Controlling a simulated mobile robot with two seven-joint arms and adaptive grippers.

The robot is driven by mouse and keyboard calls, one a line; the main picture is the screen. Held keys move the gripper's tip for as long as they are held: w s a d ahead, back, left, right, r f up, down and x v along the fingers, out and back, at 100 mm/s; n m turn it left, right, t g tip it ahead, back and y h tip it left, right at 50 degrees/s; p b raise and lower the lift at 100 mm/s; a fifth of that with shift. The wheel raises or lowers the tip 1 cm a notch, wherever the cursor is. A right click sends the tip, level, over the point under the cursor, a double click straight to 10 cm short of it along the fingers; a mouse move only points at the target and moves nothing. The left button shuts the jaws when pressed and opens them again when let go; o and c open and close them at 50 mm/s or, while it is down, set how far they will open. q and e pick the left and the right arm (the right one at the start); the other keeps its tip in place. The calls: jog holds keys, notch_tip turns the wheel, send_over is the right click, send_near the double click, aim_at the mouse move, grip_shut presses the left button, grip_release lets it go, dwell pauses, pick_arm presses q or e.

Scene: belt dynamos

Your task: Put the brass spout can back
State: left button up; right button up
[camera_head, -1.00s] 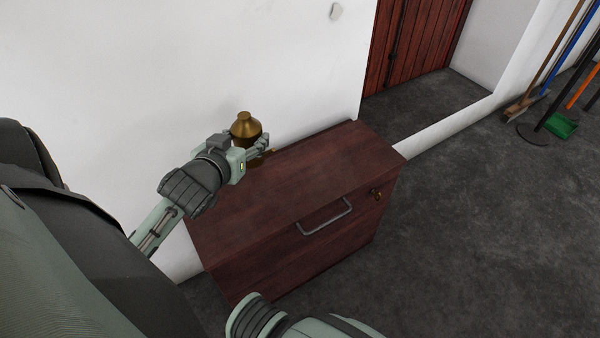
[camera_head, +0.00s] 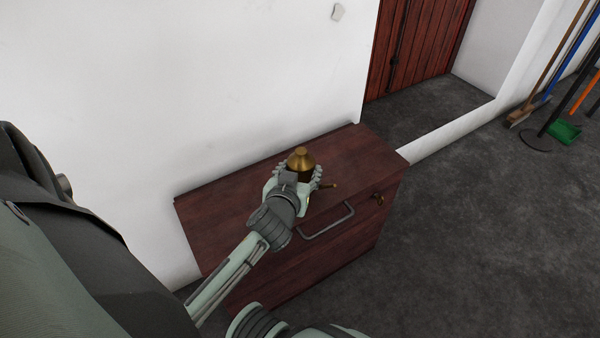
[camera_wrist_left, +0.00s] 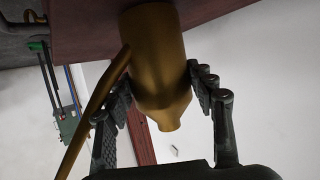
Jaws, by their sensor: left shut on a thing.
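The brass spout can (camera_head: 301,160) is over the top of the dark red cabinet (camera_head: 355,160), near its middle. Its conical top points up and its thin spout (camera_head: 329,186) points right, towards the cabinet's front. My left gripper (camera_head: 294,180) is shut around the can's body. In the left wrist view the can (camera_wrist_left: 155,60) sits between both fingers (camera_wrist_left: 160,92), with the curved spout (camera_wrist_left: 95,105) on the left. The can's base is hidden, so I cannot tell whether it touches the cabinet top. My right gripper is not in view.
The cabinet top is clear on both sides of the can. Brooms and a green dustpan (camera_head: 564,132) stand far right.

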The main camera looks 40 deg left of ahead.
pick_arm(q)
jog(key=shift+f, duration=0.2)
jog(key=o, duration=1.5)
jog(key=shift+f, duration=0.1)
jog(key=v, duration=1.2)
